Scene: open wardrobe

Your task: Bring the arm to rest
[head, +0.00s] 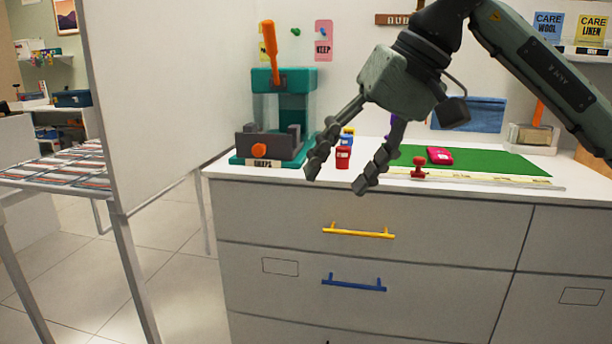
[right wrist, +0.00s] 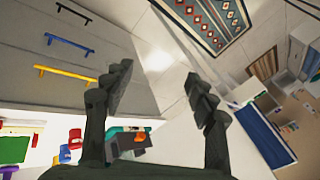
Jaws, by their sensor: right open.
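My right arm (head: 545,75) comes in from the upper right in the head view. My right gripper (head: 342,180) is open and empty, fingers pointing down, in front of the cabinet top's front edge. In the right wrist view its two fingers (right wrist: 160,98) are spread, with bare floor and drawer fronts beyond them. Nothing is between the fingertips. My left gripper does not show in either view.
A white drawer cabinet (head: 275,215) has a yellow handle (head: 358,231) and a blue handle (head: 354,283). On top stand a teal press (head: 297,80), a red spool (head: 343,158), a red stamp (head: 418,168) and a green mat (head: 500,162). A white panel (head: 165,80) rises at left.

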